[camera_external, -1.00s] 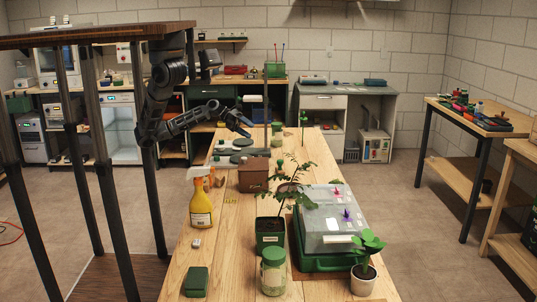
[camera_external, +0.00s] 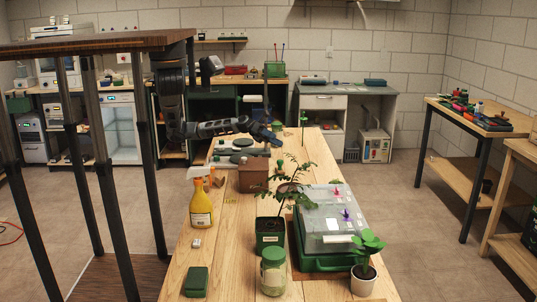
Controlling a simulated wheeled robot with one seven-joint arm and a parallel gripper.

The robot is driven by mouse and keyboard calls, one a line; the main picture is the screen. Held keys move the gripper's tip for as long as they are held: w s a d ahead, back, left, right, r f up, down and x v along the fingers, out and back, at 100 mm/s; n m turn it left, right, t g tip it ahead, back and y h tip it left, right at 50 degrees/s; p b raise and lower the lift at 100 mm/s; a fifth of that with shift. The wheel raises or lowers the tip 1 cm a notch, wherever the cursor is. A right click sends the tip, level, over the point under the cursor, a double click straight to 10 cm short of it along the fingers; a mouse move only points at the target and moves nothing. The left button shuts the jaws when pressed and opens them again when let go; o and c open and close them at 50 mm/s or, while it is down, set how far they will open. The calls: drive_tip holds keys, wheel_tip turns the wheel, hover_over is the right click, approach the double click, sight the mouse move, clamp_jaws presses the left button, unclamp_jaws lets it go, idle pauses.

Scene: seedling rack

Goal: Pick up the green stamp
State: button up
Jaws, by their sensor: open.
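My gripper (camera_external: 273,136) is in the external view, above the far part of the long wooden table, and looks empty. Its fingers are small and dark here; they are open. I cannot pick out the green stamp with certainty. A small green-topped thing (camera_external: 279,164) stands below my gripper, beside the brown box (camera_external: 252,178), partly hidden by plant leaves. Either could be the stamp; both are too small to tell. My gripper touches neither.
On the wooden table (camera_external: 227,262) stand a yellow spray bottle (camera_external: 201,205), a leafy plant in a green pot (camera_external: 270,235), a grey-lidded green case (camera_external: 327,224), a jar (camera_external: 273,272), a small potted plant (camera_external: 364,280) and a green box (camera_external: 196,281).

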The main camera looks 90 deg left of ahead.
sight(280, 162)
drive_tip(key=f+m+g, duration=0.1)
drive_tip(key=f+m, duration=0.1)
drive_tip(key=w+f+m+g, duration=0.1)
drive_tip(key=f+m, duration=0.1)
drive_tip(key=f+m+g+b, duration=0.1)
drive_tip(key=f+m, duration=0.1)
drive_tip(key=shift+w+a+f+m+y, duration=0.15)
drive_tip(key=shift+a+f+m+y, duration=0.15)
drive_tip(key=shift+a+y, duration=0.1)
wheel_tip(280, 162, down, 2)
drive_tip(key=shift+f, duration=0.25)
drive_tip(key=shift+x, duration=1.15)
drive_tip(key=shift+w+d+f, duration=0.1)
drive_tip(key=shift+d+f, duration=0.2)
drive_tip(key=shift+d, duration=0.05)
drive_tip(key=shift+c, duration=0.3)
